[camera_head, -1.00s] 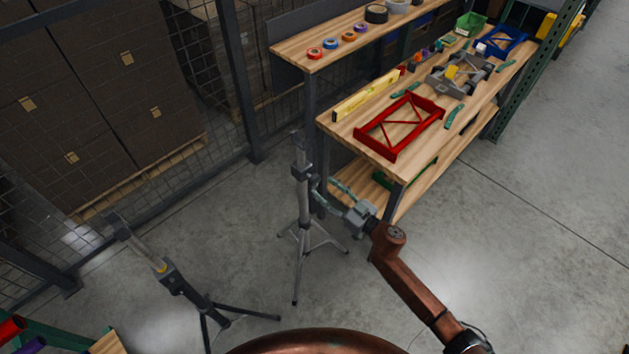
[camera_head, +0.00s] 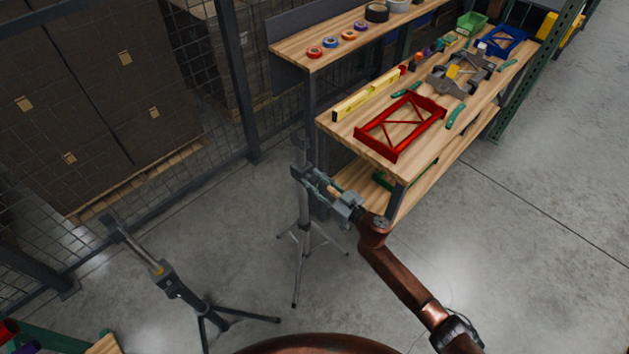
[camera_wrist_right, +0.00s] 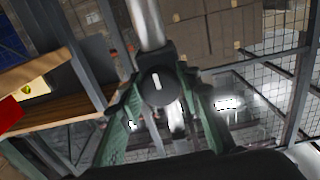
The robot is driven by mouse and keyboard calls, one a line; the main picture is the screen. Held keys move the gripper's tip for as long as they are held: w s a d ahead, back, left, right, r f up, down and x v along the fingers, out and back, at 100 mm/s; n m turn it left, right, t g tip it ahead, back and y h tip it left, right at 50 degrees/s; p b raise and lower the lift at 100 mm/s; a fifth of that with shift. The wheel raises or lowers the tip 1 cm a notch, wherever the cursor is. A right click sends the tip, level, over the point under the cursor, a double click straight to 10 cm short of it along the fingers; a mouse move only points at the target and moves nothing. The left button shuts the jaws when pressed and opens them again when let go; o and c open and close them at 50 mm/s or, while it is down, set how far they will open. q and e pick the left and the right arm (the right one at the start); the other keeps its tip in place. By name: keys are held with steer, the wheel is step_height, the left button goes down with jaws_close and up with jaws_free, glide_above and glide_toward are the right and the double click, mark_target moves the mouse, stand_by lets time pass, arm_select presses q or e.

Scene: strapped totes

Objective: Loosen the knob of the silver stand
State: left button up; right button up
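The silver stand (camera_head: 304,225) stands upright on its tripod legs, left of the workbench. Its dark collar (camera_head: 301,171) is near the top. In the right wrist view, its black round knob (camera_wrist_right: 158,86) with a white mark faces the camera, below the silver pole (camera_wrist_right: 146,25). My right gripper (camera_head: 314,181) is at the collar. Its green fingers are apart, one on each side of the knob, in the wrist view (camera_wrist_right: 160,95). I cannot tell whether they touch it. The knob is hidden in the head view. My left gripper is not in view.
A second, darker stand (camera_head: 176,286) with a tilted tube stands at the lower left. The workbench (camera_head: 340,133) with a red frame (camera_head: 402,127) is close to the right arm. A mesh fence (camera_head: 180,60) runs behind. Open floor (camera_head: 520,260) lies to the right.

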steer(key=c, duration=0.6)
steer(key=shift+c, duration=0.2)
